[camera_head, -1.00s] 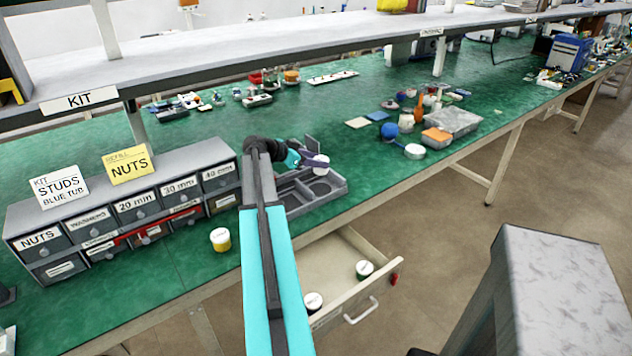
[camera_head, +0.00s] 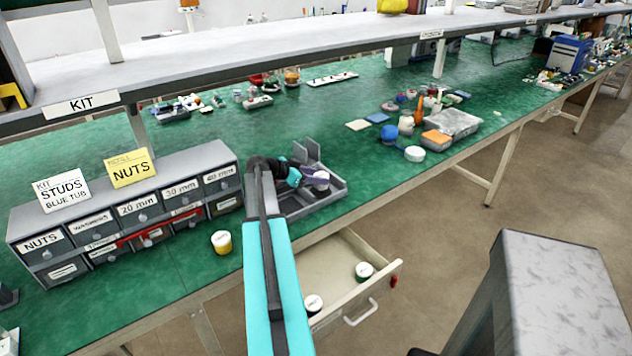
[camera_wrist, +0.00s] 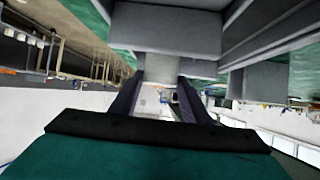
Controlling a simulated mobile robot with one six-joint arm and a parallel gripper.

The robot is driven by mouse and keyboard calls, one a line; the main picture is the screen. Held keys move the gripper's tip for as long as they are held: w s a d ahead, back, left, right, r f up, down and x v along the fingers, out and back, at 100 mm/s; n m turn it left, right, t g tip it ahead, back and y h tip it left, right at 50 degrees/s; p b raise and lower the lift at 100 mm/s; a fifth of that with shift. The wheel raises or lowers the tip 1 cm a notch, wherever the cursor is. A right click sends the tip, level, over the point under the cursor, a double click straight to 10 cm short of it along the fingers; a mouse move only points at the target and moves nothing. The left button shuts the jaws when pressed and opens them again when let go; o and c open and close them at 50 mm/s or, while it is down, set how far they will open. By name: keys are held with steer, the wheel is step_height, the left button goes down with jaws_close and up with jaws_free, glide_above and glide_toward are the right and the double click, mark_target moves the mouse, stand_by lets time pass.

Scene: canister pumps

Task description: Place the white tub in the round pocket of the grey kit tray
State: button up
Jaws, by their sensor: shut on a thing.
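My gripper (camera_head: 316,181) is over the grey kit tray (camera_head: 337,197), shut on a small white-topped thing that looks like the white tub (camera_head: 322,175). The gripper hides most of it, and I cannot tell whether it touches the tray. The round pocket is hidden beneath the gripper in the head view. In the wrist view, the two dark fingers of my gripper (camera_wrist: 158,100) point at grey blocky surfaces. A pale patch shows between them, too unclear to name.
A yellow tub (camera_head: 221,242) with a white lid stands left of my arm. An open drawer (camera_head: 340,262) below the tray holds two white-lidded tubs. A grey drawer cabinet (camera_head: 130,205) stands left. A white round container (camera_head: 415,154) is right of the tray, beyond bare green bench.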

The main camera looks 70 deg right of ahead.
steer(key=shift+f, duration=1.15)
steer(key=shift+f, duration=0.15)
steer(key=o, duration=1.1)
steer(key=shift+r, duration=0.2)
steer(key=b+v, duration=0.3)
steer(key=v, duration=0.9)
